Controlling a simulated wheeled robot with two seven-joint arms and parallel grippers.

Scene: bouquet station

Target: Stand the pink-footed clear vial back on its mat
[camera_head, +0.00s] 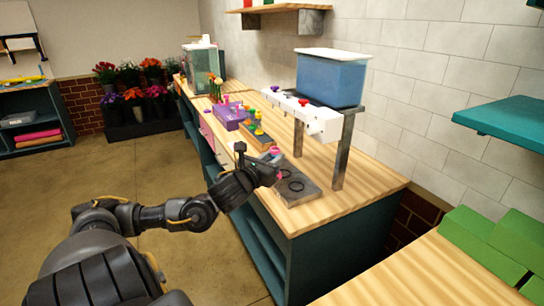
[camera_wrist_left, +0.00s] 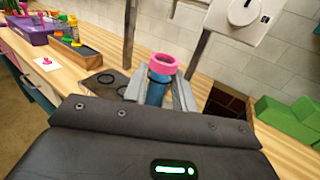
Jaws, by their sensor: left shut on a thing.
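My left gripper (camera_head: 274,176) is shut on the vial, above the near part of the worktop. In the left wrist view the vial (camera_wrist_left: 155,92) stands between the jaws (camera_wrist_left: 160,95), with a pink ring (camera_wrist_left: 162,64) at the end I see and a blue-looking body; its other end is hidden. In the head view only a bit of pink (camera_head: 279,175) shows at the fingertips. A dark grey slab with black rings (camera_head: 310,191) lies just beyond the gripper, and also shows in the wrist view (camera_wrist_left: 104,88). I cannot tell which mat is the vial's. My right gripper is not in view.
A blue tank (camera_head: 331,79) with a white tap bar (camera_head: 300,113) stands on grey legs over the worktop. A purple caddy (camera_head: 229,117) and a tray of coloured pieces (camera_head: 256,135) sit farther back. A white square with a pink piece (camera_wrist_left: 45,63) lies left. Green blocks (camera_head: 480,240) are at right.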

